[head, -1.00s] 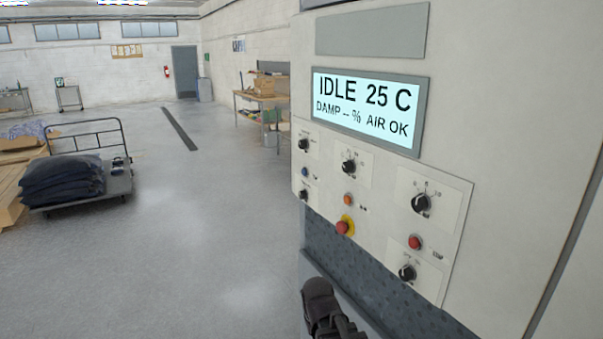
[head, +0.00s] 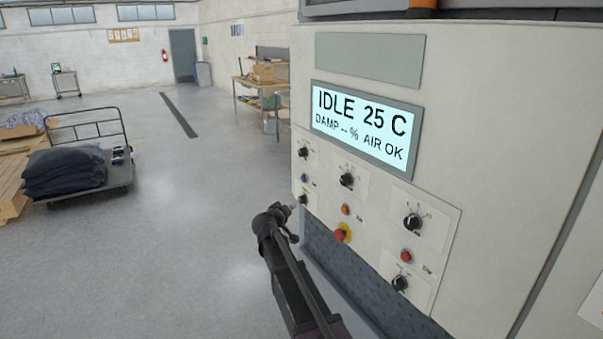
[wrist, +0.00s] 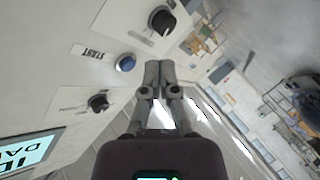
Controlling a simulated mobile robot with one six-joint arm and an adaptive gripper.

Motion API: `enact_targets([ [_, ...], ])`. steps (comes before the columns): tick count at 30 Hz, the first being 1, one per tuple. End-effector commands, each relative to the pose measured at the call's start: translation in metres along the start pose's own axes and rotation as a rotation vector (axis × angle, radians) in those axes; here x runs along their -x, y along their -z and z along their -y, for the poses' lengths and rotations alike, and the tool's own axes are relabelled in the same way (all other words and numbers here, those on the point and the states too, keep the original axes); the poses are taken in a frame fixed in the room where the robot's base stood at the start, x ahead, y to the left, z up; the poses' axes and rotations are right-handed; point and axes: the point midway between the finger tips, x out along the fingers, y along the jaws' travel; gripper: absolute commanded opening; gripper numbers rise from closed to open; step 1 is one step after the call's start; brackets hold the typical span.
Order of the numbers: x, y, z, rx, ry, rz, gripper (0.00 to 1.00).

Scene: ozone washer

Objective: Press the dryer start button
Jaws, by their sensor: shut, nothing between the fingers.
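The dryer start button is a blue round button (wrist: 126,63) beside a START label on the pale panel in the wrist view. In the head view it is a small blue dot (head: 304,178) at the panel's left edge, between two black knobs. My gripper (wrist: 159,66) is shut and empty, its fingertips just right of the blue button in the wrist view. I cannot tell how far they are from the panel face. In the head view my gripper (head: 291,207) is below and left of the button, close to the lower left knob.
The panel also holds black knobs (head: 413,222), an orange button (head: 345,209), a red button (head: 406,255) and a red emergency stop (head: 342,234) on yellow. The display (head: 366,128) reads IDLE 25 C. A cart with dark sacks (head: 64,172) stands left; floor between is clear.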

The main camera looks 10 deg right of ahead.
Motion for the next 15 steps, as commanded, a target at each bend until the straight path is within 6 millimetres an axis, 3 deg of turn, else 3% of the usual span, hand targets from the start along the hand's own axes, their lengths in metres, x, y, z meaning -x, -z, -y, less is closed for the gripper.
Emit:
enact_targets([
  [1,-0.005,0.026,0.001,0.016,-0.009,-0.048,0.00],
  [6,-0.006,0.075,0.008,0.061,-0.027,-0.176,0.00],
  [10,-0.006,0.092,0.011,0.080,-0.030,-0.224,0.00],
  [15,-0.005,0.096,0.013,0.086,-0.031,-0.239,0.00],
])
